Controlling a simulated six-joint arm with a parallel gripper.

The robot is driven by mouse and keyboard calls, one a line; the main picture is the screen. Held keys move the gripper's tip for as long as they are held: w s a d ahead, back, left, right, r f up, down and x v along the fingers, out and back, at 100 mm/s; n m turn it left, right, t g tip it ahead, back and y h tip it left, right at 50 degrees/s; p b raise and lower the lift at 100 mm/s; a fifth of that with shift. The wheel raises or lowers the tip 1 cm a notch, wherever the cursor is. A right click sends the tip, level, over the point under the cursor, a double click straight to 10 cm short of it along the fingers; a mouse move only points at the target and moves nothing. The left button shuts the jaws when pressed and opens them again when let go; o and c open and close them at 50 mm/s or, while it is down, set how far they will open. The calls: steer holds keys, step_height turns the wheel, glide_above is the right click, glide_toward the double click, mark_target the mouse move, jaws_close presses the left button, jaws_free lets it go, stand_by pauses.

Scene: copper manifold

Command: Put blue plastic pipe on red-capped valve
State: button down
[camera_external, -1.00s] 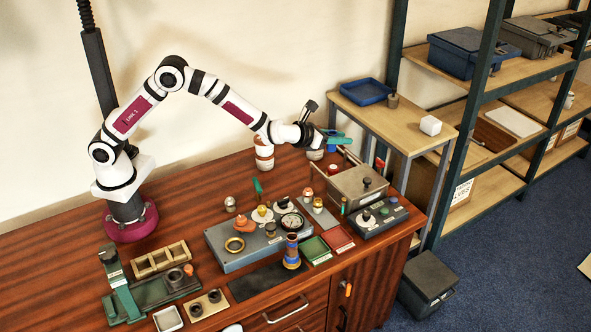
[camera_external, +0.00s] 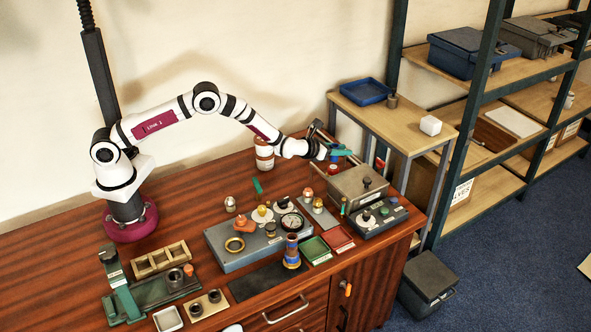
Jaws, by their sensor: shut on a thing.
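My gripper (camera_external: 340,151), with teal fingers, is at the back right of the wooden bench. It is shut on a small blue piece, which looks like the blue plastic pipe (camera_external: 333,158). The piece hangs just under the fingers. A red cap, apparently on the red-capped valve (camera_external: 333,169), shows directly below the blue piece, behind the grey box. The valve's lower body is hidden by the box. I cannot tell whether the pipe touches the cap or is slightly above it.
A grey panel with a gauge (camera_external: 291,222) and several fittings fills the bench's middle. A white-and-orange jar (camera_external: 264,153) stands left of the gripper. A side table (camera_external: 408,128) stands to the right.

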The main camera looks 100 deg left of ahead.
steer(key=shift+f, duration=1.35)
steer(key=c, duration=0.6)
jaws_free()
steer(key=shift+f, duration=0.1)
